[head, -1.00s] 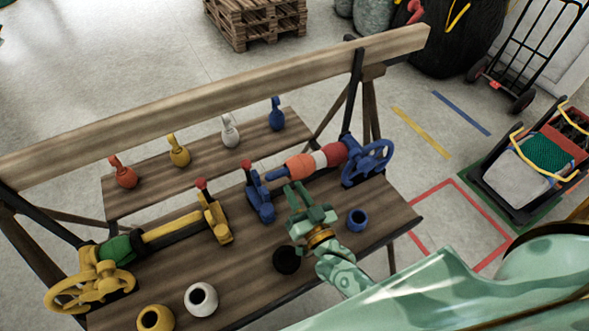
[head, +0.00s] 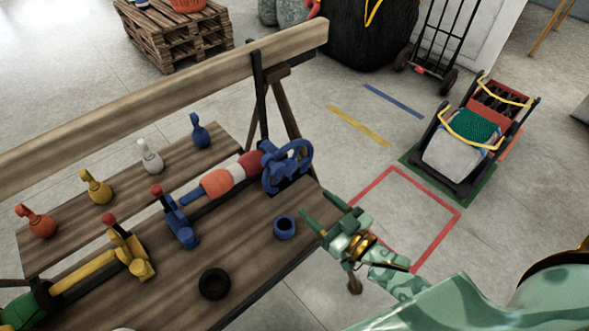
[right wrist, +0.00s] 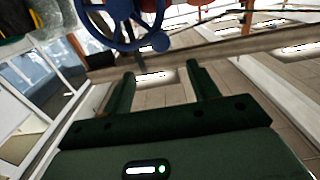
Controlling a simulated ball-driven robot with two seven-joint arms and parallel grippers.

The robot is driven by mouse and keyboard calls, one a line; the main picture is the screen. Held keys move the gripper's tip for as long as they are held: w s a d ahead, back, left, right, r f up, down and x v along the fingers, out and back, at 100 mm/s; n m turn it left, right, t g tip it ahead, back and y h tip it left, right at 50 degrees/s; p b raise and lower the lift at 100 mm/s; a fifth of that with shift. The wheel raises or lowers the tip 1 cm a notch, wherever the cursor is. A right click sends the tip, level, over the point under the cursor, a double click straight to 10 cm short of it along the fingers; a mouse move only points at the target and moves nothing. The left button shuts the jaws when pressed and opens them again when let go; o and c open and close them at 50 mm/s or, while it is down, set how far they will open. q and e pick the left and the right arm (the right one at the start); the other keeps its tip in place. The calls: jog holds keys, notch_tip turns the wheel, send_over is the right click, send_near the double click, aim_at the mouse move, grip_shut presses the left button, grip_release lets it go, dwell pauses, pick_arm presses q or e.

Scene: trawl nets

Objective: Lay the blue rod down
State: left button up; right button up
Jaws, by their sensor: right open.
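The blue rod (head: 169,202) appears to be the lever with a red knob, rising from a blue bracket (head: 183,233) on the wooden bench. It stands up at a slant, with its knob toward the upper left. A short blue shaft runs from there toward an orange and white roller (head: 217,183) and a blue handwheel (head: 287,166). My right gripper (head: 320,207) is open and empty at the bench's right end, apart from the rod, to the right of a blue ring (head: 285,227). In the right wrist view its fingers (right wrist: 158,85) are apart below the handwheel (right wrist: 120,35). My left gripper is out of view.
A yellow bracket (head: 135,257) with a similar red-knobbed lever stands left of the blue one. A black ring (head: 214,283) lies on the bench front. Several coloured pear-shaped pieces stand on the rear shelf (head: 125,200). A wooden rail (head: 200,84) runs behind.

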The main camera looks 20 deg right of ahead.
aim_at(279, 176)
jog(key=b+x, duration=0.1)
jog(key=x, duration=1.2)
jog(key=shift+w+f+b, duration=0.1)
jog(key=shift+w+b, duration=0.25)
jog(key=shift+a, duration=0.15)
grip_shut()
jog(key=shift+s+a+f+n, duration=0.2)
jog(key=shift+s+f+n, duration=0.05)
jog(key=shift+f+n, duration=0.4)
grip_release()
jog(key=shift+w, duration=0.1)
jog(key=shift+r, duration=0.15)
jog(key=shift+s, duration=0.25)
jog(key=p+v, duration=0.1)
jog(key=v, duration=1.5)
jog(key=shift+p, duration=0.35)
